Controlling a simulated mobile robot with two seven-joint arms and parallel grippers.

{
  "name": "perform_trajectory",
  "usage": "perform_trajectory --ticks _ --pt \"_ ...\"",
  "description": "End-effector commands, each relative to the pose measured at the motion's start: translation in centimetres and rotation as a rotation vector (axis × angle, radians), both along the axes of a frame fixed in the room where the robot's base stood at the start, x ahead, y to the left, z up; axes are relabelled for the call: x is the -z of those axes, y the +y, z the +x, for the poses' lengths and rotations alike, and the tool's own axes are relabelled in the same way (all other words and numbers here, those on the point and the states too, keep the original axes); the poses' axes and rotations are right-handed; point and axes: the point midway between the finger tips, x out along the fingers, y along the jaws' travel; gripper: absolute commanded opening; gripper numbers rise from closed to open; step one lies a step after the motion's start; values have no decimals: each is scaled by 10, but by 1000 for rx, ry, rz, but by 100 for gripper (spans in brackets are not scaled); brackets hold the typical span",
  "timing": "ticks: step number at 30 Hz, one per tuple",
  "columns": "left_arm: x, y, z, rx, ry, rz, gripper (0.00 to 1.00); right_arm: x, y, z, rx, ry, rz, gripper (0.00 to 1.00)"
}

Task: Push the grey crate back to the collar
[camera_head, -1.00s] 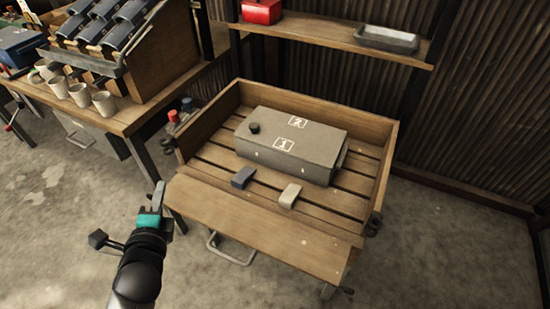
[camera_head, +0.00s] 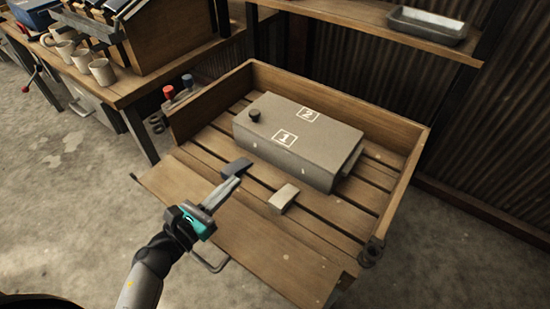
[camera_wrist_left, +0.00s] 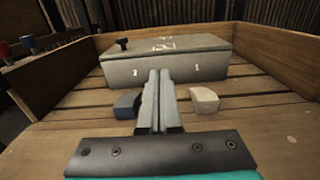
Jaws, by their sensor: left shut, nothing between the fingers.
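The grey crate (camera_head: 305,142) lies on the slatted floor of a wooden tray, with a dark knob and the marks 1 and 2 on top. It also shows in the left wrist view (camera_wrist_left: 185,62), straight ahead of the fingers. My left gripper (camera_head: 228,186) is shut and empty. It is over the tray's front board, pointing toward the crate and apart from it. A dark blue block (camera_head: 237,168) and a pale block (camera_head: 283,198) lie in front of the crate. In the wrist view the fingers show between these two blocks. I cannot make out a collar. My right gripper is not in view.
The wooden tray (camera_head: 400,190) has raised walls at the back and sides and a low front board. A bench with mugs (camera_head: 102,72) stands at the left. Red and blue knobs (camera_head: 178,91) sit by the tray's left wall. A shelf holds a grey tray (camera_head: 428,25).

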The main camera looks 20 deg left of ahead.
Motion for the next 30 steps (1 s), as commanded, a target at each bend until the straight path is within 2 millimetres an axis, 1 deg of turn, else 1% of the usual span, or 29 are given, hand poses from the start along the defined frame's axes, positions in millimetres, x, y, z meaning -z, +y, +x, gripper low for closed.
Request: perform_trajectory --ticks 1,6,9,14,17,20,30 --pt "10 0 0 0 0 0 0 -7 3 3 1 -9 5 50" --pt "21 0 0 0 -1 -1 0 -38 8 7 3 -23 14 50" --pt "24 0 0 0 0 -2 0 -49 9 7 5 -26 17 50" --pt "24 -2 4 0 -2 -3 0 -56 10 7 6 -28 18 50" --pt "23 -5 14 1 -4 -3 0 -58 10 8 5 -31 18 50" --pt "23 -11 30 1 -4 -4 0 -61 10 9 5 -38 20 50" --pt "24 -33 91 0 -4 -4 0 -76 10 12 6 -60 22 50"
